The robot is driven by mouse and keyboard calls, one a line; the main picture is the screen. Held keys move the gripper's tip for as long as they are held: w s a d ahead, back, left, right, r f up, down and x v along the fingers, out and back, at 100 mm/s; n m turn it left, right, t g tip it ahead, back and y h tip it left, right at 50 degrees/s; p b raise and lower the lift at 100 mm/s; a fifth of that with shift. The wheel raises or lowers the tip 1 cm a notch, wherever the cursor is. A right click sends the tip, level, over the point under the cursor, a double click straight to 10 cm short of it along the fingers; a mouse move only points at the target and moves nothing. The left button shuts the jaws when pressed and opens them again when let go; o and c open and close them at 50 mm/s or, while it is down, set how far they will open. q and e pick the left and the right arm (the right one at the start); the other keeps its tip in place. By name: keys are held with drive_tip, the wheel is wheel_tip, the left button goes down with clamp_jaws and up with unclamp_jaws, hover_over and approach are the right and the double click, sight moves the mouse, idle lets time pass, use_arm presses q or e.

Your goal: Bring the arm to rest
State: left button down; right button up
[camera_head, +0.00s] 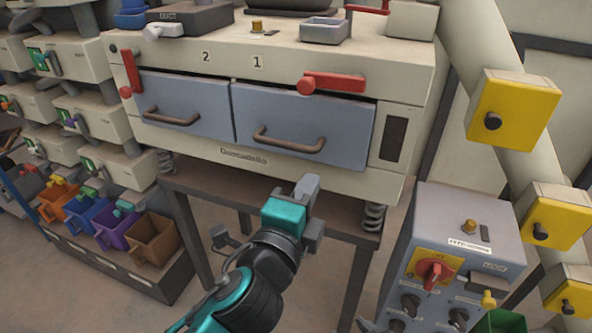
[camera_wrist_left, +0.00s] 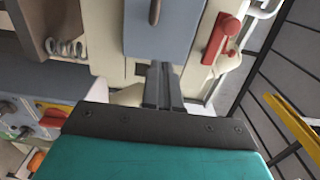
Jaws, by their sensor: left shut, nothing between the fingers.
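My left gripper (camera_head: 306,188) is in front of the lower face of the cream machine (camera_head: 285,171) in the head view. Its fingers point up towards the machine, and it looks empty. In the left wrist view the two dark fingers of the left gripper (camera_wrist_left: 162,85) lie together, with nothing between them. Behind them are a blue-grey drawer front (camera_wrist_left: 165,35) and a red handle (camera_wrist_left: 222,38). I cannot tell whether the fingertips touch the machine. My right gripper is in neither view.
Two blue-grey drawers with brown handles (camera_head: 288,140) face me, with red levers (camera_head: 332,83) beside them. A grey control box (camera_head: 465,235) with a red knob stands at right, beside yellow boxes (camera_head: 512,108). Coloured bins (camera_head: 152,238) stand at left. Open floor shows at lower left.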

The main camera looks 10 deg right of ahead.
use_arm(q)
drive_tip(key=s+a+f+n+g+y, duration=0.1)
drive_tip(key=a+f+n+g+y, duration=0.1)
drive_tip(key=a+f+n+y, duration=0.4)
drive_tip(key=s+a+f+n+g+y, duration=0.15)
drive_tip(key=a+f+n, duration=0.25)
drive_tip(key=a+n, duration=0.45)
drive_tip(key=s+a+f+n+g+y, duration=0.1)
drive_tip(key=s+a+f+n+g, duration=0.35)
drive_tip(key=s+a, duration=0.45)
drive_tip(key=s+a+f+n+g+y, duration=0.1)
drive_tip(key=s+a+f+n+g, duration=0.35)
drive_tip(key=s+a, duration=0.4)
drive_tip(key=w+d+f+m+t+h, duration=0.1)
drive_tip(key=w+d+f+t, duration=0.2)
drive_tip(key=w+f+t, duration=0.4)
wheel_tip(320, 180, down, 2)
drive_tip(key=shift+w+d+f+t, duration=0.15)
drive_tip(key=shift+w+f+t, duration=0.1)
drive_tip(key=shift+t, duration=0.4)
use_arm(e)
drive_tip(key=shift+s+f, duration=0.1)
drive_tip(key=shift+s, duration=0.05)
use_arm(q)
drive_tip(key=shift+r+h, duration=0.1)
drive_tip(key=shift+h, duration=0.15)
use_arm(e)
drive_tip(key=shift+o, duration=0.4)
